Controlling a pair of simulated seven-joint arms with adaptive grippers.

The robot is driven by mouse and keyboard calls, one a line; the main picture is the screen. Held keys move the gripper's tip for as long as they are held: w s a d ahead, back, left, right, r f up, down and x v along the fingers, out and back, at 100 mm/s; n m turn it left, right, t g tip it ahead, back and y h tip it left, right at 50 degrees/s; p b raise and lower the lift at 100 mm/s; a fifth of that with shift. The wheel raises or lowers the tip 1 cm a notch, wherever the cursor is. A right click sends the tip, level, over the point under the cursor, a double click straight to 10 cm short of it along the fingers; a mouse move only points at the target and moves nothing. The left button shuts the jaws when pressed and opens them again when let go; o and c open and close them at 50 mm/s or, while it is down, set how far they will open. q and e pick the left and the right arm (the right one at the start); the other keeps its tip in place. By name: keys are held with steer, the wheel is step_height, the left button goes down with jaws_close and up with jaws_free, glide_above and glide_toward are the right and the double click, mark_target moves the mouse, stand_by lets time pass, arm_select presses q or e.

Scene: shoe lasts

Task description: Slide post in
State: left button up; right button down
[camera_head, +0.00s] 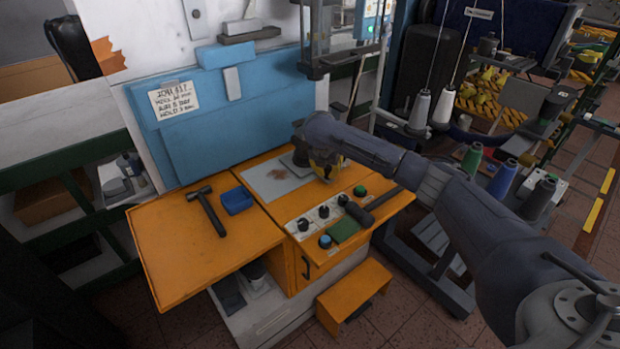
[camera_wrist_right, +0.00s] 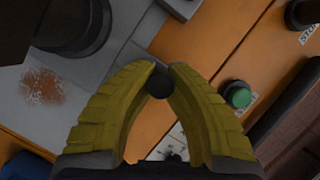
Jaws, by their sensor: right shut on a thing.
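My right gripper (camera_head: 326,170) is over the orange workbench, by the right end of the grey plate. In the right wrist view its yellow fingers (camera_wrist_right: 160,72) are closed at the tips on a small dark round piece (camera_wrist_right: 160,85), which looks like the end of the post. The rest of that piece is hidden. A dark round fixture (camera_wrist_right: 75,25) on a grey base shows at the upper left of the wrist view, apart from the fingertips. I cannot tell where the post's hole is. My left gripper is not in view.
The grey plate (camera_head: 268,180) has a rusty stain. A control panel with a green button (camera_head: 360,191) and knobs lies in front. A hammer (camera_head: 206,212) and blue tray (camera_head: 237,200) rest at left. A blue backboard (camera_head: 215,140) stands behind, and an orange stool (camera_head: 352,291) below.

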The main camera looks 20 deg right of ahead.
steer(key=d, duration=0.1)
steer(key=w+d, duration=0.1)
steer(key=d, duration=0.3)
steer(key=shift+w+d+r, duration=0.15)
steer(key=shift+w, duration=0.1)
steer(key=shift+d+r, duration=0.1)
steer(key=shift+d, duration=0.25)
steer(key=c, duration=1.5)
jaws_free()
steer(key=shift+w+d, duration=0.1)
steer(key=shift+w, duration=0.05)
steer(key=o, duration=0.3)
steer(key=shift+f, duration=0.2)
steer(key=shift+a+r, duration=0.1)
steer(key=shift+a, duration=0.1)
steer(key=v, duration=1.1)
steer(key=shift+s+r, duration=0.3)
steer(key=shift+r, duration=0.05)
